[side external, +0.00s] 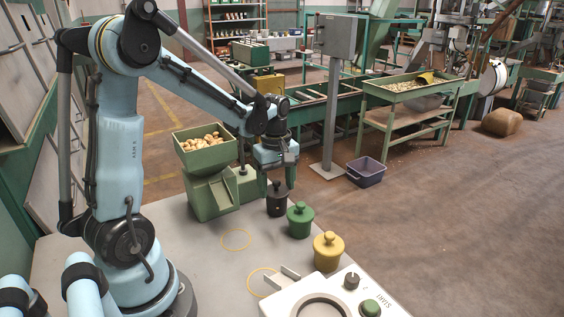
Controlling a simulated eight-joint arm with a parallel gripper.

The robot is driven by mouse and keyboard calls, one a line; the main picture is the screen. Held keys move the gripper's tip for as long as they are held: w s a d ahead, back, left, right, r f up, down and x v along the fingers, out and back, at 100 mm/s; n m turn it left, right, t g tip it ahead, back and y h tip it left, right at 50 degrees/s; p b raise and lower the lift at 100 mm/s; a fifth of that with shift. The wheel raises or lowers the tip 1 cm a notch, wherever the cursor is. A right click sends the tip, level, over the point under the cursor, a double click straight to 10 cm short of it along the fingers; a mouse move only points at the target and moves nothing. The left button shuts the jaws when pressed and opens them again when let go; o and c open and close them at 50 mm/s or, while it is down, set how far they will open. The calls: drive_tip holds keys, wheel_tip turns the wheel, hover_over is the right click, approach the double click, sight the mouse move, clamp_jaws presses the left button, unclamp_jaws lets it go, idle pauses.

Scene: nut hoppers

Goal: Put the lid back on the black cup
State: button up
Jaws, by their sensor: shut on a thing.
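The black cup (277,207) stands upright on the grey table, beside the green hopper. Its black lid (276,187), with a small knob, shows at the top of the cup. My gripper (277,183) points down over the cup, its fingers shut on the lid. The fingers hide part of the knob. Lid and cup are both dark, so I cannot tell whether the lid sits fully on the rim or a little above it.
A green lidded cup (300,221) and a yellow lidded cup (327,252) stand in front of the black cup. A green hopper (207,160) full of nuts is to its left. A white console (330,300) is at the front. The table's right edge runs close to the cups.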

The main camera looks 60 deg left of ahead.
idle(0.4)
drive_tip(key=o, duration=1.1)
drive_tip(key=shift+o, duration=0.2)
drive_tip(key=shift+r, duration=3.5)
clamp_jaws()
drive_tip(key=shift+f, duration=1.3)
